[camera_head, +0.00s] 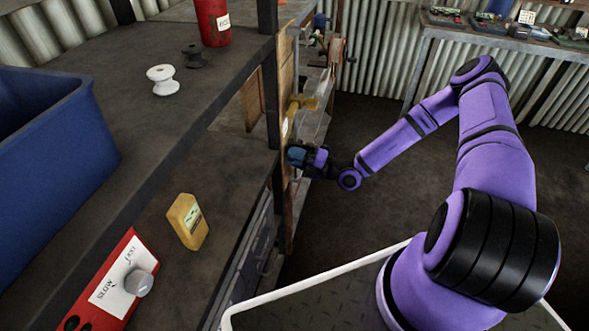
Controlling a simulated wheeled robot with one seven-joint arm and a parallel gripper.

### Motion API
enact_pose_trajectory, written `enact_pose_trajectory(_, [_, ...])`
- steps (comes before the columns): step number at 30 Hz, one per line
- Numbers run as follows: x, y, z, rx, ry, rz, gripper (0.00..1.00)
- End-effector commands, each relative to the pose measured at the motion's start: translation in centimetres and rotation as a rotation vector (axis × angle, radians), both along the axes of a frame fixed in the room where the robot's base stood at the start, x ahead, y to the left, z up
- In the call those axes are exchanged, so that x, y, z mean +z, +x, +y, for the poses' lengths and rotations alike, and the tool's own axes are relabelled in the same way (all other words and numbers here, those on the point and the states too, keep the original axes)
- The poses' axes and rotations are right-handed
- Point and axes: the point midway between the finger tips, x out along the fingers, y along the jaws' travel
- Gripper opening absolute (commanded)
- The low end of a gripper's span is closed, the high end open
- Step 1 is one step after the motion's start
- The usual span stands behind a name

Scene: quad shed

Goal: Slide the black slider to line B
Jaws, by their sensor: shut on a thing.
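My gripper (292,155) is at the end of my purple arm, at the edge of an upright wooden board (286,190) on the right side of the shelving. It is small and seen from behind. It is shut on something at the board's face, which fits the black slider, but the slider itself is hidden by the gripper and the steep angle. Line B and any other marks cannot be made out, as the board is seen nearly edge-on.
A brass-coloured fitting (303,103) sticks out from the board above my gripper.

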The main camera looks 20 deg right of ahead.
Motion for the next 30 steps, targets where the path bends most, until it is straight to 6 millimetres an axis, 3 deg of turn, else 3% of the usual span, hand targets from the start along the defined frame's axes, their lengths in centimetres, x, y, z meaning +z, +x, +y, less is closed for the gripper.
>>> enact_pose_trajectory(6, [2.4,0.1,0.0,-0.002,0.001,-0.005,0.0])
enact_pose_trajectory(16, [2.5,0.1,0.0,-0.003,0.001,-0.004,0.0])
enact_pose_trajectory(17, [2.5,0.1,0.0,-0.003,0.001,-0.004,0.29])
enact_pose_trajectory(19, [2.5,0.1,0.0,-0.003,0.0,-0.003,0.45])
enact_pose_trajectory(30, [2.3,-0.2,-0.3,-0.002,0.0,0.0,0.48])
